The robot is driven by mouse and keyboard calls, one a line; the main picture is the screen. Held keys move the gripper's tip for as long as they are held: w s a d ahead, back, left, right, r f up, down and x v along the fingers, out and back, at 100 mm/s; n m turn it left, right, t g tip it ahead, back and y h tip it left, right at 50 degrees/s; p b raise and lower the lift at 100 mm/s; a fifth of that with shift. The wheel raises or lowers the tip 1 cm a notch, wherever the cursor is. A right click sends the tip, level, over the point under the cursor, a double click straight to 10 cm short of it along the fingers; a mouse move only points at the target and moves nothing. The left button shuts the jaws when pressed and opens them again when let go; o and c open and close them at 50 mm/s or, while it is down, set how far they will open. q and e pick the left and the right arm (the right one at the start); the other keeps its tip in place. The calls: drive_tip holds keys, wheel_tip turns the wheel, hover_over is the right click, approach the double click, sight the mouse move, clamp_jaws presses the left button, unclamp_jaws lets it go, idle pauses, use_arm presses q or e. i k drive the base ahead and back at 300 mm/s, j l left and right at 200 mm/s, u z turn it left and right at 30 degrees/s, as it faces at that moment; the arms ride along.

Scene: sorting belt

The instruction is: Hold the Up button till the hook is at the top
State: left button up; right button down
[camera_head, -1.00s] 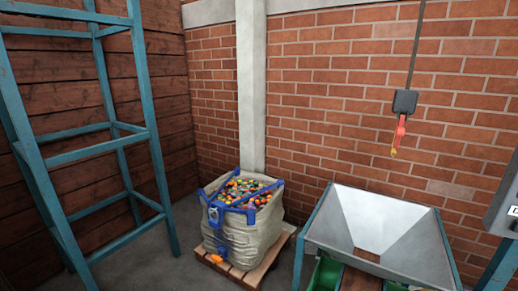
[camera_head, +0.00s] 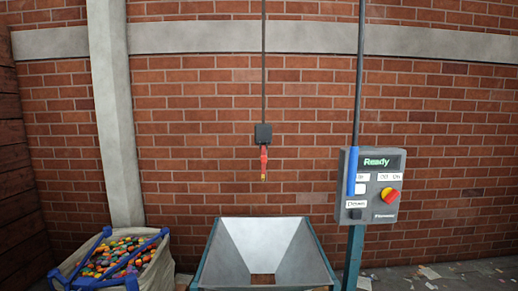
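The red hook (camera_head: 263,158) hangs below a black block (camera_head: 263,134) on a dark cable, in front of the brick wall and above the hopper. A grey control box (camera_head: 371,186) stands at the right on a teal post. Its screen (camera_head: 377,162) reads "Ready". A black button (camera_head: 355,214) sits low on its left side, under a label that seems to read "Down". A blue upright bar (camera_head: 351,172) covers part of the box's left side. I cannot make out the Up button there. Neither of my grippers is in view.
A metal hopper (camera_head: 220,251) stands below the hook. A bag of colourful pieces (camera_head: 158,266) with blue straps is at the lower left. Scraps lie on the floor at the right.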

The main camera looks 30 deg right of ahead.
sight(360, 189)
drive_tip(key=z, duration=1.95)
